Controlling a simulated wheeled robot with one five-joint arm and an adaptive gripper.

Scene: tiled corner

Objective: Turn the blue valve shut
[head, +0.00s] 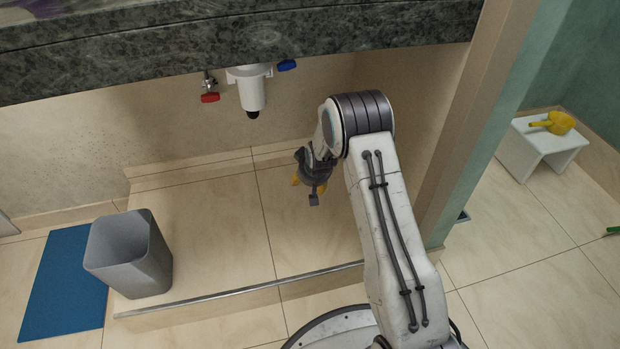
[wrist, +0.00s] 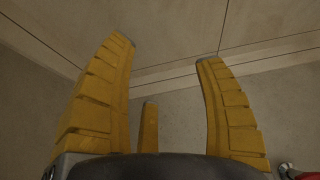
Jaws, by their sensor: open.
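The blue valve handle (head: 287,65) sits under the stone counter, just right of the white drain trap (head: 252,88). The red valve handle (head: 210,98) is on a metal fitting left of the trap. My gripper (head: 309,186) is below and slightly right of the blue valve in the head view, apart from it. Its yellow fingers are spread and empty in the wrist view (wrist: 163,52). A bit of the red handle (wrist: 309,176) shows at the wrist view's bottom right corner. The blue valve is not visible in the wrist view.
The stone counter (head: 240,45) overhangs the recess. A wall edge (head: 465,130) bounds the right side. A white stool (head: 540,147) with a yellow scoop (head: 556,123) stands beyond it.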

